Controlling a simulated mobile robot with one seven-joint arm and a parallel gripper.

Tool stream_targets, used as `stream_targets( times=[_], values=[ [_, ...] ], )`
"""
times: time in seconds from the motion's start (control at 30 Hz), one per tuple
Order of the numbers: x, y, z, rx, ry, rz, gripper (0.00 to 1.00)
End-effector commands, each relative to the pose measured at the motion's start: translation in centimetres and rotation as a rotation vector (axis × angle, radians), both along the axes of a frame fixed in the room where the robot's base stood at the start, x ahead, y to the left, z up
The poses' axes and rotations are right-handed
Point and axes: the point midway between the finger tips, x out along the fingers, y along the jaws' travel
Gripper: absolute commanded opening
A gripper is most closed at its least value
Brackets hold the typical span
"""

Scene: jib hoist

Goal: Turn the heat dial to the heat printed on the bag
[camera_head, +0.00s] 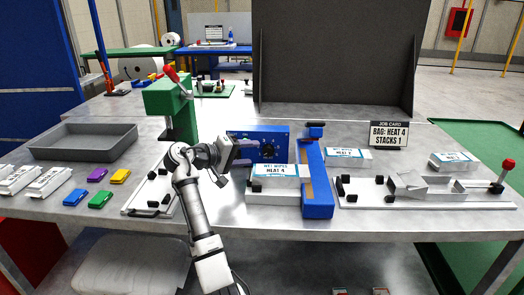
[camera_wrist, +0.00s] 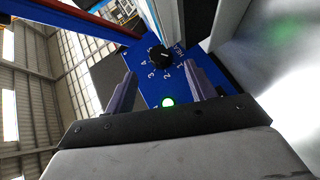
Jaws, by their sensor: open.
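The heat dial is a black round knob (camera_wrist: 159,57) on the blue face of the sealer (camera_head: 246,131). In the wrist view, white numbers 1 to 4 and the word HEAT stand around it. A pale mark shows on the knob, but I cannot tell which number it points to. My gripper (camera_head: 238,152) is at the left of the blue face; in the wrist view its open fingers (camera_wrist: 161,74) stand either side of the dial's line, empty. A white bag (camera_head: 276,171) in front of the sealer reads HEAT 4.
A blue sealer arm (camera_head: 316,185) stands right of the bag. A green press (camera_head: 171,105) with a red-knobbed lever stands behind my arm. More bags (camera_head: 347,157) and a metal fixture (camera_head: 430,187) are at the right.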

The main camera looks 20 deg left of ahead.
Motion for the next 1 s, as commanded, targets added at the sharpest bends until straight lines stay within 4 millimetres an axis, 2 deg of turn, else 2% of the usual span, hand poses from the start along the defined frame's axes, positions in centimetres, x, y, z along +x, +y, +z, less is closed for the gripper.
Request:
stream_targets(
  times=[0.1,0.3,0.7,0.77,1.0],
  values=[
    [1.9,-1.4,-0.5,-0.002,0.001,0.000,0.55],
    [3.9,-2.8,-1.2,-0.001,0.000,0.001,0.55],
    [4.6,-3.3,-1.5,0.001,-0.001,0.002,0.55],
    [4.6,-3.2,-1.5,0.001,-0.001,0.002,0.50],
    [4.6,-3.2,-1.5,0.001,-0.001,0.002,0.18]
  ],
)
